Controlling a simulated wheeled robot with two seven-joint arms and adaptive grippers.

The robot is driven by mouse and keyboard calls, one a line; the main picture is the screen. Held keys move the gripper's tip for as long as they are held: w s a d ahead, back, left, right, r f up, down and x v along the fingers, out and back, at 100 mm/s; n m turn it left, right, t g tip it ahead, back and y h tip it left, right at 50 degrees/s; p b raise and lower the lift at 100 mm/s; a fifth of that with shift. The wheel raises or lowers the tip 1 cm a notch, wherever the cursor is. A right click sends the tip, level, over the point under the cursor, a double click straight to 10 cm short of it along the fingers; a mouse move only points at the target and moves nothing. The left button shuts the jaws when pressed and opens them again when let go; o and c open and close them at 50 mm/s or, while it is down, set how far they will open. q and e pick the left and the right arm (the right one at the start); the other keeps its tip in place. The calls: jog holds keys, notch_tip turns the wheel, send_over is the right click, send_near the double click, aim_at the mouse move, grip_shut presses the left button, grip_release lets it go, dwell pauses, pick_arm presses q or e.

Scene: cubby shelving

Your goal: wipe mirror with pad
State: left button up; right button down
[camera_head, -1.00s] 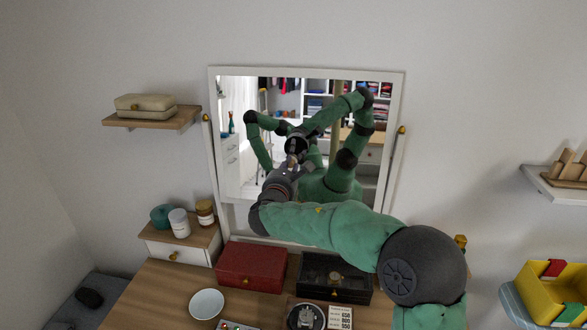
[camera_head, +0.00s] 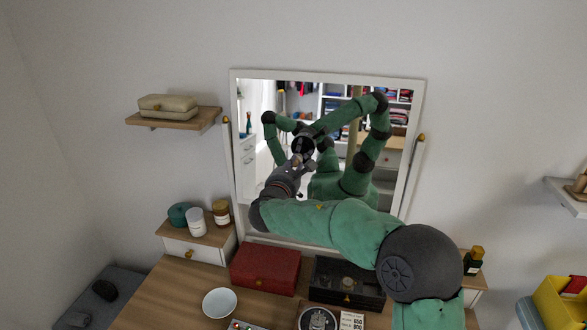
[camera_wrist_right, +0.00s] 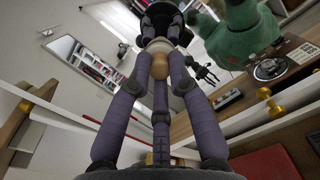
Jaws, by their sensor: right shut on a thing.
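The mirror (camera_head: 250,170) stands upright in a white frame against the wall, behind the dresser. Its glass reflects my arms and the room. My right arm reaches across to it, and my right gripper (camera_head: 296,165) is at the left-centre part of the glass. In the right wrist view the gripper (camera_wrist_right: 160,68) is shut around a tan knob-like handle, part of the pad (camera_wrist_right: 159,46), whose pale edge shows past the fingertips. The pad is close to the glass; whether it touches cannot be told. In the head view the hand largely hides the pad. My left gripper is not directly in view.
A red box (camera_head: 265,268) and a dark glass-lid box (camera_head: 346,283) stand below the mirror, under my right arm. A white bowl (camera_head: 219,302) lies in front. Jars (camera_head: 196,222) stand at left, a dark bottle (camera_head: 473,260) at right. A wall shelf (camera_head: 172,117) holds a case.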

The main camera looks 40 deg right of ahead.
jog(key=shift+s+d+b, duration=0.65)
jog(key=shift+s+d, duration=0.15)
jog(key=shift+s, duration=0.25)
jog(key=shift+s+d+b, duration=0.65)
jog(key=shift+s+d, duration=0.2)
jog(key=shift+s, duration=0.15)
jog(key=shift+s+d+b, duration=0.65)
jog(key=shift+s+d, duration=0.15)
jog(key=shift+s, duration=0.25)
jog(key=shift+s+d+b, duration=1.1)
jog(key=shift+s+d, duration=0.1)
jog(key=shift+s, duration=0.3)
jog(key=shift+s+d+b, duration=1.1)
jog(key=shift+s+d, duration=0.1)
jog(key=shift+s, duration=0.25)
jog(key=shift+a, duration=0.1)
jog(key=shift+r+v, duration=0.2)
jog(key=shift+v, duration=2.75)
jog(key=shift+s, duration=0.15)
jog(key=shift+p+v, duration=0.4)
jog(key=shift+v, duration=1)
jog(key=shift+r, duration=0.1)
